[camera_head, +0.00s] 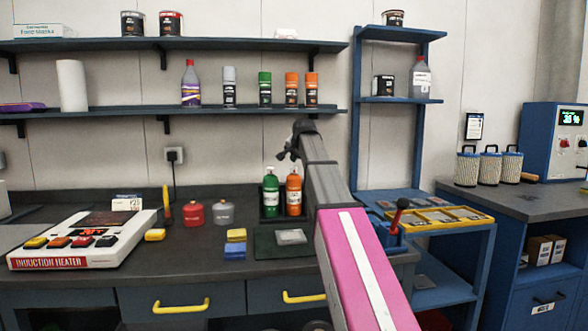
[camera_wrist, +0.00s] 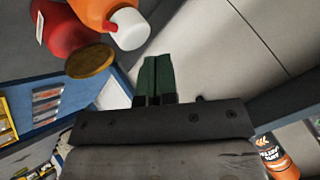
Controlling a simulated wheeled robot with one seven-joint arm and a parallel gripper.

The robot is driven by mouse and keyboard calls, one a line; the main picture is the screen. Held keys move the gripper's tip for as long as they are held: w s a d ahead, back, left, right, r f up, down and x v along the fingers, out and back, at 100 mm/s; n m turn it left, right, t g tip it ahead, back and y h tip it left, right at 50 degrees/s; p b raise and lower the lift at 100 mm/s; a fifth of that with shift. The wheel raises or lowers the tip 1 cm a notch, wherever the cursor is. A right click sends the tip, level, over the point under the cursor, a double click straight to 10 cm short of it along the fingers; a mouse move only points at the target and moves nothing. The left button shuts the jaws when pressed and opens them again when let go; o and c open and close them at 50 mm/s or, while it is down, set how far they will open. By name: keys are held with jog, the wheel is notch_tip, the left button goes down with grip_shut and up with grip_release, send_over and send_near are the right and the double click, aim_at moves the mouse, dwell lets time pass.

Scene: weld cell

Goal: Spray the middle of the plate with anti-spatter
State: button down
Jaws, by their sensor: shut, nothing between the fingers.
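A small light-grey plate (camera_head: 291,237) lies on a dark green mat (camera_head: 268,246) on the bench. A green bottle (camera_head: 271,192) and an orange bottle (camera_head: 294,192) stand upright side by side behind it. Several spray cans stand on the lower wall shelf, among them a green can (camera_head: 265,89) and a grey can (camera_head: 229,86). My gripper (camera_head: 287,152) is above the two bottles, empty. In the wrist view its fingers (camera_wrist: 154,78) are together, near an orange container with a white cap (camera_wrist: 128,30).
An induction heater (camera_head: 85,240) fills the bench's left. Red (camera_head: 193,213) and grey canisters (camera_head: 223,212) and yellow and blue blocks (camera_head: 235,244) stand left of the mat. A blue rack (camera_head: 354,120) and yellow tray (camera_head: 440,218) are at right. The bench front is mostly clear.

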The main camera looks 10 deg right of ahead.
notch_tip(320, 180, up, 6)
dwell(0.6)
dwell(0.4)
